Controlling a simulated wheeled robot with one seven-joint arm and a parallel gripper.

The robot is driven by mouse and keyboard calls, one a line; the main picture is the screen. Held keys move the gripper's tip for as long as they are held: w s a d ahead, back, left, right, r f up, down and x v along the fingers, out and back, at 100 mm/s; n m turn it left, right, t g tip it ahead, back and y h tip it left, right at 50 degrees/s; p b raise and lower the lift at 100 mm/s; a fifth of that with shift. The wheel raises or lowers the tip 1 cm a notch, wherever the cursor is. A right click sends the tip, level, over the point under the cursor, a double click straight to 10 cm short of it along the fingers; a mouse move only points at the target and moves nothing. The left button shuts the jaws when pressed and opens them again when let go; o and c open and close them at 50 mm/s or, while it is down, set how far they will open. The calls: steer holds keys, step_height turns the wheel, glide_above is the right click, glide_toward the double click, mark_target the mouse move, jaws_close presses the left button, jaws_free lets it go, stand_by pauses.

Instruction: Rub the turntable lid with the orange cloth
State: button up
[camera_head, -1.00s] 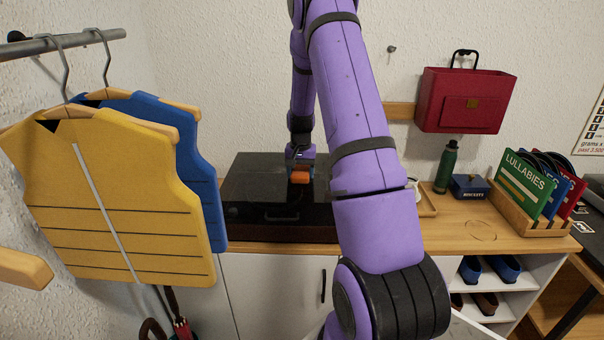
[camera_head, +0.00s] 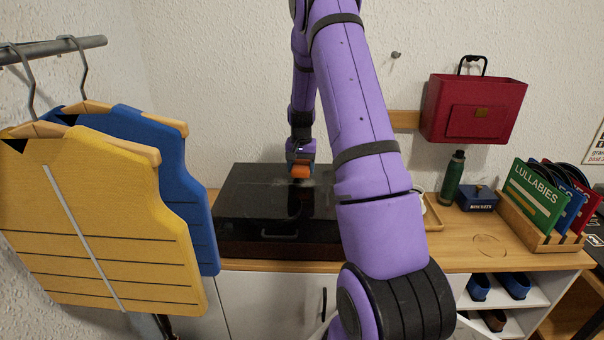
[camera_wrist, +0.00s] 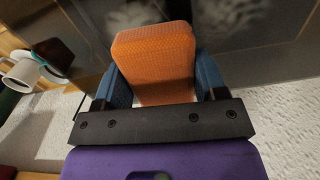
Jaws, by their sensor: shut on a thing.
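The turntable (camera_head: 250,200) sits on the wooden cabinet top, its dark glossy lid closed. My gripper (camera_head: 300,168) is over the back right part of the lid, shut on the orange cloth (camera_head: 300,172). In the wrist view the cloth (camera_wrist: 155,60) is a thick, textured orange block between two blue fingers. The lid (camera_wrist: 250,40) lies beyond it, with pale smudges showing on its dark surface. Whether the cloth touches the lid is hard to tell. My arm hides the lid's right side in the head view.
Yellow (camera_head: 90,220) and blue vests hang at the left. Right of the turntable are a tray with a white cup (camera_wrist: 25,70), a green bottle (camera_head: 452,178), a blue box (camera_head: 476,198) and a record rack (camera_head: 540,235). A red bag (camera_head: 475,108) hangs on the wall.

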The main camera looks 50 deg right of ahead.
mark_target(301, 165)
steer(key=shift+d+r, duration=0.1)
steer(key=shift+r, duration=2.7)
